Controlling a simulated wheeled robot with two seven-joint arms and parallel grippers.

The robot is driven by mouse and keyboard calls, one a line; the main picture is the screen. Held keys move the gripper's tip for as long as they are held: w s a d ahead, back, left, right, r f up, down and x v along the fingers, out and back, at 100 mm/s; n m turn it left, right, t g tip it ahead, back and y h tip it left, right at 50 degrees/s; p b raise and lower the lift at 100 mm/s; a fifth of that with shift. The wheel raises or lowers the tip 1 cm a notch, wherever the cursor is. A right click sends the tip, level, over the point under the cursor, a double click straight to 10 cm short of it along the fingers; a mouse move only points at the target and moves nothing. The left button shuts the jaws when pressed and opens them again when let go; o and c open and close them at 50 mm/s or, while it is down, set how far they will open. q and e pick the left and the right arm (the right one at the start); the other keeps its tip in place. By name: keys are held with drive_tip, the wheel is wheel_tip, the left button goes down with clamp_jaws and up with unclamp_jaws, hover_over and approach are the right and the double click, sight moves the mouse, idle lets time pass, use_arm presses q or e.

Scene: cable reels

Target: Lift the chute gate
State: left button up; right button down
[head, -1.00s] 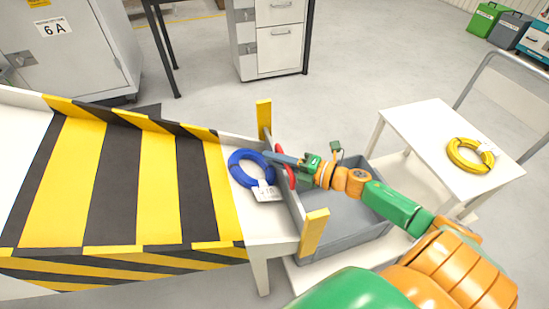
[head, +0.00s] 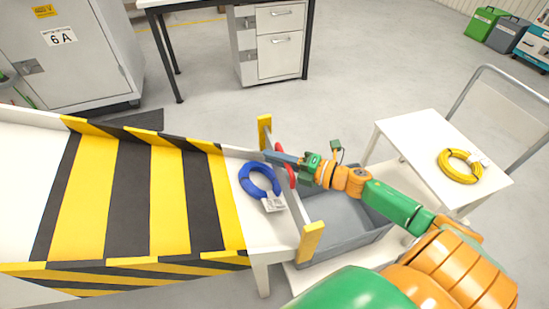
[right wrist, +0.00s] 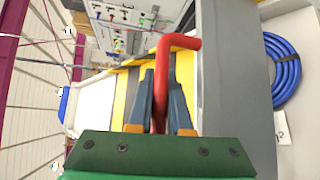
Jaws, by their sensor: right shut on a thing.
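The chute gate (head: 294,208) is a grey panel between two yellow posts at the right end of the striped chute (head: 135,200). Its red handle (right wrist: 163,75) stands out in the right wrist view. My right gripper (right wrist: 160,108) is shut on the handle, one finger on each side. In the head view this gripper (head: 283,158) reaches the gate from the right and hides part of it. A blue cable coil (head: 258,188) with a white tag lies on the chute's white floor beside the gate.
A grey crate (head: 345,248) stands below and right of the gate. A white cart (head: 410,135) at the right carries a yellow coil (head: 462,177). A locker (head: 70,65) and a desk with drawers (head: 280,48) stand behind.

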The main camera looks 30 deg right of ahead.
use_arm(q)
drive_tip(key=r, duration=0.1)
drive_tip(key=r+p, duration=0.1)
drive_tip(key=shift+d+r, duration=0.35)
drive_tip(key=shift+d, duration=0.05)
use_arm(e)
wheel_tip(320, 180, up, 3)
drive_tip(key=shift+w+d, duration=0.1)
drive_tip(key=c, duration=0.8)
unclamp_jaws()
drive_tip(key=shift+c, duration=0.2)
use_arm(q)
drive_tip(key=shift+w+a, duration=0.15)
drive_tip(key=shift+a, duration=0.05)
drive_tip(key=shift+r+p, duration=0.4)
drive_tip(key=shift+r, duration=0.05)
use_arm(e)
drive_tip(key=f+v, duration=0.1)
drive_tip(key=v, duration=0.6)
drive_tip(key=shift+r, duration=0.45)
